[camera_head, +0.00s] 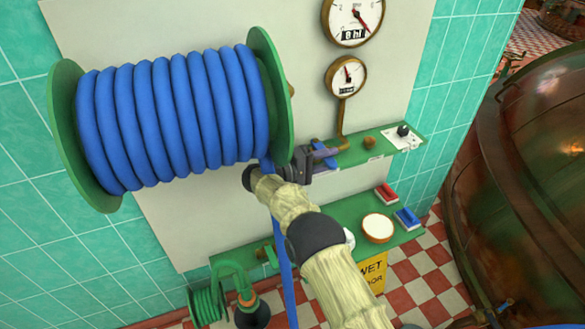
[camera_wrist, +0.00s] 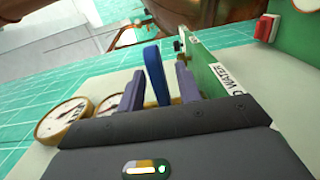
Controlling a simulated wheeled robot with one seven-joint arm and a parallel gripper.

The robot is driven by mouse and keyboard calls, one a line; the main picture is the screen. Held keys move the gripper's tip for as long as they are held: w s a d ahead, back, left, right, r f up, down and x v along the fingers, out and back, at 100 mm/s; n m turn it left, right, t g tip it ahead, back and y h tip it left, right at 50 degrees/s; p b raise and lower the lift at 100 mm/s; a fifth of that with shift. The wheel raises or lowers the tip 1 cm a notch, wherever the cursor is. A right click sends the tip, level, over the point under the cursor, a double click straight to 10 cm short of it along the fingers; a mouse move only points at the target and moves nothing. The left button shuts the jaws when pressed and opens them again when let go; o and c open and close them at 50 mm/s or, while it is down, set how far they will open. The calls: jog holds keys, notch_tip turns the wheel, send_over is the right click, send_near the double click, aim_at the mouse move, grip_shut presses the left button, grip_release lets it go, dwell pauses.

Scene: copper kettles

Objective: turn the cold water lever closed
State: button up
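The blue lever (camera_wrist: 154,74) stands between the two purple fingers of my gripper (camera_wrist: 158,92) in the wrist view. The fingers are apart, one on each side of it, with a narrow gap visible at each side. I cannot tell if either finger touches it. A white label ending in "WATER" (camera_wrist: 229,80) is on the green panel beside the right finger. In the head view my gripper (camera_head: 322,154) is at the upper green shelf, with blue parts of the lever (camera_head: 317,143) showing around it. My gripper and arm hide much of the lever's base.
A large blue hose reel (camera_head: 172,118) hangs close at the left. Two gauges (camera_head: 346,77) are above the upper green shelf (camera_head: 385,142). A lower shelf (camera_head: 348,215) holds red and blue brushes and a round pale-topped item. A copper kettle (camera_head: 525,190) fills the right.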

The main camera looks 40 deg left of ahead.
jog(key=b+v, duration=0.4)
jog(key=v, duration=1.1)
jog(key=shift+s, duration=0.25)
